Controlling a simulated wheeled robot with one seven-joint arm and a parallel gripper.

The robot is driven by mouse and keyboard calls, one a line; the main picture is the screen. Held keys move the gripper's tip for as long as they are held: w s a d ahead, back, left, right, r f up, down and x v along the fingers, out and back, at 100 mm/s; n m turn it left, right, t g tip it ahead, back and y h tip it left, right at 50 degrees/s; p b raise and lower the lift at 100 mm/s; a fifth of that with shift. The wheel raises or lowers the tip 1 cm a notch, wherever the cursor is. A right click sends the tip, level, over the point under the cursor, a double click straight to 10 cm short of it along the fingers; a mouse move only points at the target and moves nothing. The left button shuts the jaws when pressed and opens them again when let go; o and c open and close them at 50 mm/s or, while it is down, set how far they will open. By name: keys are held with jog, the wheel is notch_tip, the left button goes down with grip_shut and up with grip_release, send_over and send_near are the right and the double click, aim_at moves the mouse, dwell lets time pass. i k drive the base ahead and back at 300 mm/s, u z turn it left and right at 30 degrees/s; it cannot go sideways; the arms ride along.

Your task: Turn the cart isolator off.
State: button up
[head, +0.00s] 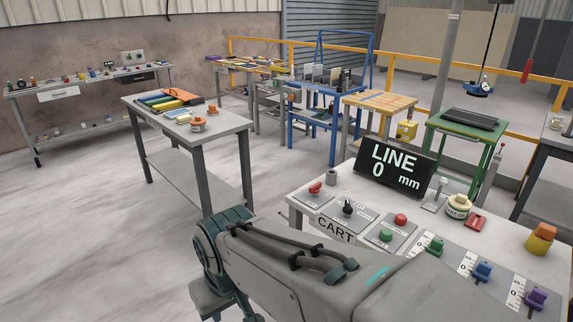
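The control bench (297,200) stands at the right, with "CART" on its front edge. A red rotary handle (315,188) on a grey plate sits at its left end and looks like the cart isolator. The plate's lettering is too small to read, and I cannot tell which position the handle is in. A black selector knob (348,207) is to its right. My arm reaches across the lower middle, in front of the bench, and bends down at the left. My gripper does not show; its fingers are out of the picture or hidden.
A red button (400,219) and a green button (386,236) sit near the knobs. Green (435,246), blue (483,271) and purple (535,298) sliders line the front. A display (394,167) reads "LINE 0 mm". A grey table (213,127) stands left; open floor lies between.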

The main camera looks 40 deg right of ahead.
aim_at(314, 189)
jog(key=z, duration=0.75)
jog(key=i, duration=1)
jog(key=z, duration=1.3)
jog(key=i, duration=0.25)
